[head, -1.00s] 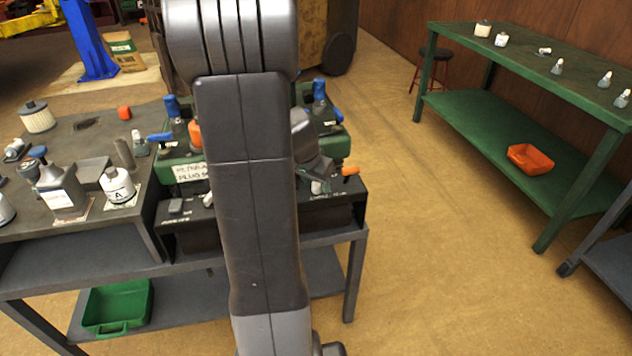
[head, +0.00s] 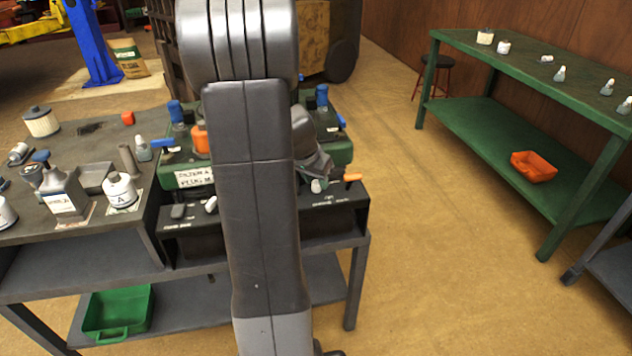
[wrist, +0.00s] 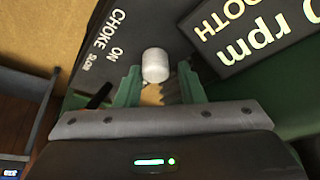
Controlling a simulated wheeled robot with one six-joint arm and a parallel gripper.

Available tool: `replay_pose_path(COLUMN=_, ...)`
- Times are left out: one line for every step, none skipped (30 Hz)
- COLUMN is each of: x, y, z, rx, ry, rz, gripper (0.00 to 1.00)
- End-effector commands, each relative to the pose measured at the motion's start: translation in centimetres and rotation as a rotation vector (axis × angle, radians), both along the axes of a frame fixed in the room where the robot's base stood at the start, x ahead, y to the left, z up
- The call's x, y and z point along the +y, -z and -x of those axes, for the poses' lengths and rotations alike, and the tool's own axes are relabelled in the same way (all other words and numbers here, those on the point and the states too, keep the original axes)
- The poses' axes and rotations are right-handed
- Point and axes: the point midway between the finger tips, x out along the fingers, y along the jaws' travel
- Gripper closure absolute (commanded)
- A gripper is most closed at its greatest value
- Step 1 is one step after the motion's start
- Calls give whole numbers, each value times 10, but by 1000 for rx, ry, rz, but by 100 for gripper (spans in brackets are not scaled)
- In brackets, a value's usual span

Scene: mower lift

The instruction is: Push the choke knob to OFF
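The choke knob (wrist: 155,65) is a pale, short cylinder on a dark panel in the wrist view, beside the white letters CHOKE ON. My gripper (wrist: 158,88) has two green fingers spread apart, with the knob just ahead of the gap between their tips. I cannot tell whether a finger touches the knob. In the head view my gripper (head: 322,168) is low over the right part of the black control panel (head: 290,215), mostly behind my own arm. A pale knob (head: 317,186) shows just below it.
An orange-handled lever (head: 352,177) stands right of the gripper. A green machine block with blue levers (head: 322,97) rises behind the panel. Bottles and a white-labelled can (head: 120,190) crowd the bench at left. A green table (head: 500,60) stands at right, with clear floor between.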

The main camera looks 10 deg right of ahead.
Motion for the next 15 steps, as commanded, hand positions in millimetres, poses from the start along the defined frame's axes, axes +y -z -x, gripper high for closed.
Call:
replay_pose_path(x=0, y=0, z=0, rx=1, ry=0, rz=0, gripper=55)
replay_pose_path(x=0, y=0, z=1, rx=1, ry=0, rz=0, gripper=53)
replay_pose_path(x=0, y=1, z=1, rx=3, ry=1, rz=0, gripper=53)
replay_pose_path(x=0, y=1, z=1, rx=3, ry=1, rz=-1, gripper=53)
replay_pose_path(x=0, y=1, z=1, rx=4, ry=1, rz=0, gripper=53)
replay_pose_path(x=0, y=1, z=1, rx=4, ry=1, rz=0, gripper=53)
replay_pose_path(x=0, y=1, z=2, rx=5, ry=1, rz=-1, gripper=53)
replay_pose_path(x=0, y=1, z=2, rx=5, ry=2, rz=0, gripper=53)
replay_pose_path(x=0, y=1, z=2, rx=5, ry=2, rz=0, gripper=53)
replay_pose_path(x=0, y=0, z=2, rx=5, ry=2, rz=0, gripper=53)
replay_pose_path(x=0, y=-1, z=2, rx=5, ry=2, rz=0, gripper=53)
replay_pose_path(x=1, y=-3, z=3, rx=5, ry=2, rz=0, gripper=53)
replay_pose_path(x=2, y=-5, z=4, rx=5, ry=2, rz=0, gripper=53)
replay_pose_path(x=3, y=-8, z=4, rx=6, ry=1, rz=0, gripper=53)
replay_pose_path(x=4, y=-14, z=6, rx=4, ry=0, rz=0, gripper=53)
